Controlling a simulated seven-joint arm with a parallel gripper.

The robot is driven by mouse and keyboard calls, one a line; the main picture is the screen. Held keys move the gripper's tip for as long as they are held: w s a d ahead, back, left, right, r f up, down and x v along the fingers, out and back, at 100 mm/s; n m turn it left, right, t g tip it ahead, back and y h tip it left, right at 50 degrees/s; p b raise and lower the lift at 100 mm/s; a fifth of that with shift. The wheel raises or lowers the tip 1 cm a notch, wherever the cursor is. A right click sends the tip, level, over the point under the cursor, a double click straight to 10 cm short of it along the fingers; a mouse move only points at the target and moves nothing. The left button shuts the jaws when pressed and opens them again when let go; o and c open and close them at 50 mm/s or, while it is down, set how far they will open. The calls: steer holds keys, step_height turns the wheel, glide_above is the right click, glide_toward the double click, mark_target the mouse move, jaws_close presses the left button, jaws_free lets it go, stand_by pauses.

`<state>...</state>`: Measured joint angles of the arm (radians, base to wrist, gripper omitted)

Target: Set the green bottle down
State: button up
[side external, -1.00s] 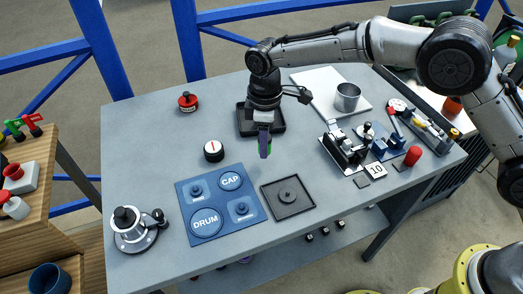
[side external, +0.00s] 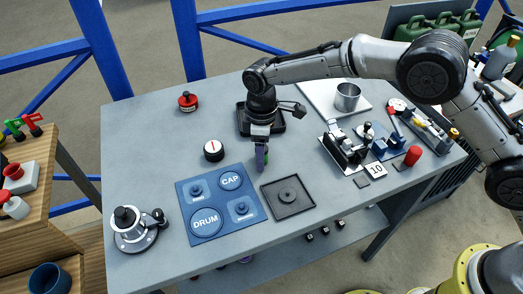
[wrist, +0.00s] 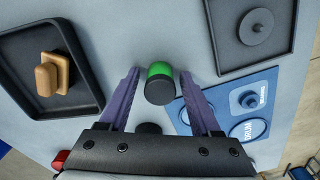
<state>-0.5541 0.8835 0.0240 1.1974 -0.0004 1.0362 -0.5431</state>
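The green bottle (wrist: 160,71) with a black cap is between the two purple fingers of my gripper (wrist: 160,76) in the wrist view. A narrow gap shows on each side of it, so the fingers look open around it without touching. In the side view a sliver of the green bottle (side external: 267,159) shows behind my gripper (side external: 262,168), which points down at the grey bench. The bottle looks upright. Its base is mostly hidden, so its contact with the bench is hard to see.
A blue mat (side external: 184,190) marked DRUM and CAP lies to the left and nearer. A square black tray (side external: 305,207) with a round part is just nearer. Another black tray (wrist: 18,92) lies behind my gripper. A black-and-white dial (side external: 213,150) stands to the left.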

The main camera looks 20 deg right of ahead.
steer(key=shift+r, duration=0.15)
step_height(320, 180, up, 12)
stand_by(0.7)
steer(key=s+d+r+m+t, duration=0.1)
steer(key=s+d+r+m, duration=0.2)
steer(key=s+d+r, duration=0.55)
steer(key=s+d+r+m+t, duration=0.25)
steer(key=d+r, duration=0.25)
steer(key=d, duration=0.6)
steer(key=s+d+f+m, duration=0.1)
steer(key=s+d+m, duration=0.1)
steer(key=s, duration=0.5)
steer(key=s+d+f+m+t, duration=0.1)
steer(key=s+d+f+m, duration=0.1)
steer(key=s+d, duration=0.3)
steer(key=s+d+f+m+t, duration=0.1)
steer(key=s+d+f+m, duration=0.1)
steer(key=s, duration=0.7)
steer(key=shift+d+m, duration=0.55)
steer(key=shift+d, duration=0.2)
